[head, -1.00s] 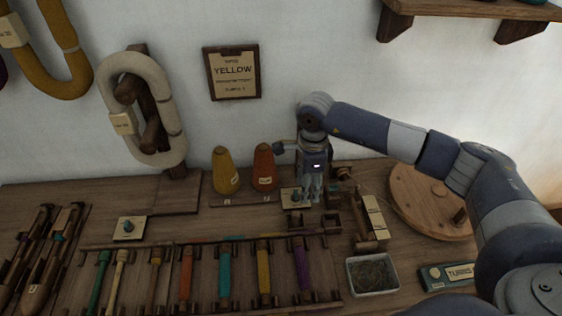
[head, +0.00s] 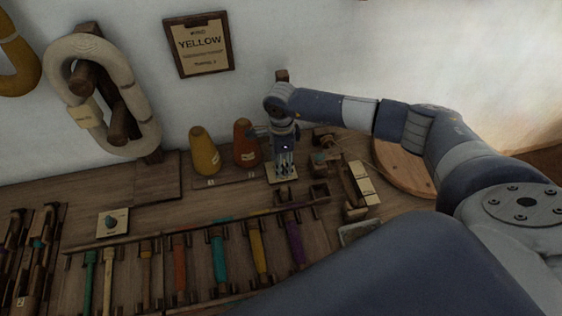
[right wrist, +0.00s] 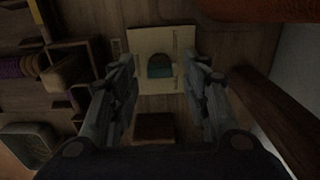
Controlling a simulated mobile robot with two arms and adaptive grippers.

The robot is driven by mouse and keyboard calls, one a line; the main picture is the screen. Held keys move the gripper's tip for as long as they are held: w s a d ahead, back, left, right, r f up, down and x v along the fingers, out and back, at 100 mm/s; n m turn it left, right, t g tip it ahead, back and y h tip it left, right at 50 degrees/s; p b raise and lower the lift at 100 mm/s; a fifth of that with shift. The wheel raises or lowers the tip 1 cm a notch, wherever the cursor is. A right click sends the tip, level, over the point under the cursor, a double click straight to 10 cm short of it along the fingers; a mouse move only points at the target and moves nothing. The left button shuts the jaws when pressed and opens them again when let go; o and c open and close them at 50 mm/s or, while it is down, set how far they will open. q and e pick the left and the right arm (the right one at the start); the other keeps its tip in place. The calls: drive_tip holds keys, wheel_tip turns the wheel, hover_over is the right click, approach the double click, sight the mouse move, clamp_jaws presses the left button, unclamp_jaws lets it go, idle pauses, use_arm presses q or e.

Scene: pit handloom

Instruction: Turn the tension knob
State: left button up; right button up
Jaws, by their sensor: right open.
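A teal knob (right wrist: 159,68) on a cream plate (right wrist: 148,42) sits between the spread fingers of my right gripper (right wrist: 161,62) in the right wrist view. A gap shows on each side of the knob, so the fingers look apart from it. In the head view the right gripper (head: 284,168) points down over this plate and hides most of it. A second knob (head: 111,222), blue-grey on a cream plate, stands farther left on the table. The labels on the plates are too small to read. My left gripper is not in view.
Yellow (head: 204,152) and orange (head: 245,145) cones stand just left of the right gripper. A rack with several coloured bobbins (head: 219,258) lies in front. A small wooden device (head: 327,155) is close on the right. A sign (head: 200,45) reading YELLOW hangs behind.

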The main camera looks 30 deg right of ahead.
drive_tip(key=shift+f, duration=0.5)
clamp_jaws()
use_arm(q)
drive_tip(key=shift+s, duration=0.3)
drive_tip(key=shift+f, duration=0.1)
use_arm(e)
drive_tip(key=shift+m, duration=1.4)
drive_tip(key=m, duration=0.2)
drive_tip(key=shift+m, duration=0.4)
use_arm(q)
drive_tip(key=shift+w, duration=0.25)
use_arm(e)
drive_tip(key=m, duration=0.6)
drive_tip(key=shift+m, duration=0.3)
